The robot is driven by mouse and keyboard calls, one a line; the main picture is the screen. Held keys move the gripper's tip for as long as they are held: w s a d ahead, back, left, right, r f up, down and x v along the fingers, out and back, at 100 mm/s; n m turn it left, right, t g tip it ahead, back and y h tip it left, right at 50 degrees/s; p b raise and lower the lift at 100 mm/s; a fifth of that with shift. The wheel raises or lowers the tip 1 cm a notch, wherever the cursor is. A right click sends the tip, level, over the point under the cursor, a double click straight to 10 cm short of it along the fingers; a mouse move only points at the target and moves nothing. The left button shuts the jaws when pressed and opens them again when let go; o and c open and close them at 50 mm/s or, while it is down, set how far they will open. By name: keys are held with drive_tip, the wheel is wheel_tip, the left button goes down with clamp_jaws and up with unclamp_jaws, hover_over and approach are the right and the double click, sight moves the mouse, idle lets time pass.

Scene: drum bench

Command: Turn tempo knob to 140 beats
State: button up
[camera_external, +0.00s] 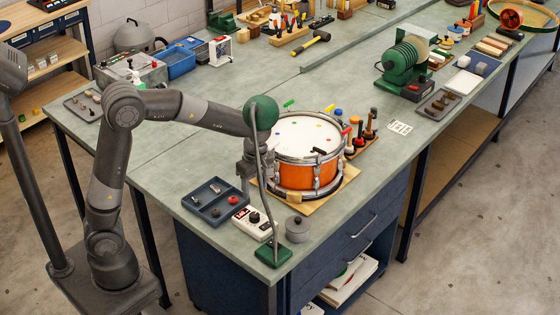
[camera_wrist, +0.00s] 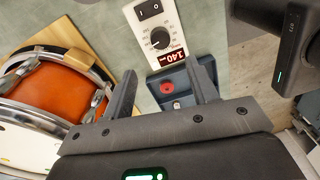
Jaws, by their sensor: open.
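The tempo box (camera_external: 252,222) is a small white unit near the bench's front corner. In the wrist view it shows a dark round tempo knob (camera_wrist: 159,38) with a pointer, a black switch (camera_wrist: 149,10) and a red-lit display (camera_wrist: 173,57) that appears to read 140. My gripper (camera_wrist: 160,68) is open with nothing between its fingers. Its fingertips point toward the box and stand apart from the knob. In the external view my gripper (camera_external: 249,178) hangs beside the drum, above and behind the box, partly hidden by a green lamp.
An orange drum (camera_external: 309,175) on a wooden board stands right of my gripper. The green lamp (camera_external: 262,112) rises close in front of the wrist. A blue tray (camera_external: 214,213) with small parts lies left of the box, and a grey lidded pot (camera_external: 297,229) lies right.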

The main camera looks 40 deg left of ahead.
drive_tip(key=s+a+r+m+t, duration=0.4)
drive_tip(key=s+a+r+m, duration=0.7)
drive_tip(key=s+a, duration=0.3)
drive_tip(key=shift+s+a+r+m+t+h, duration=0.2)
drive_tip(key=shift+a+m+t+h, duration=0.1)
drive_tip(key=shift+a+m, duration=0.45)
drive_tip(key=shift+a, duration=0.15)
drive_tip(key=s+a+m+t, duration=0.1)
drive_tip(key=s+a+m, duration=0.2)
drive_tip(key=s, duration=0.3)
drive_tip(key=shift+m+t, duration=0.3)
drive_tip(key=shift+m, duration=0.25)
drive_tip(key=shift+f, duration=0.1)
idle(1.9)
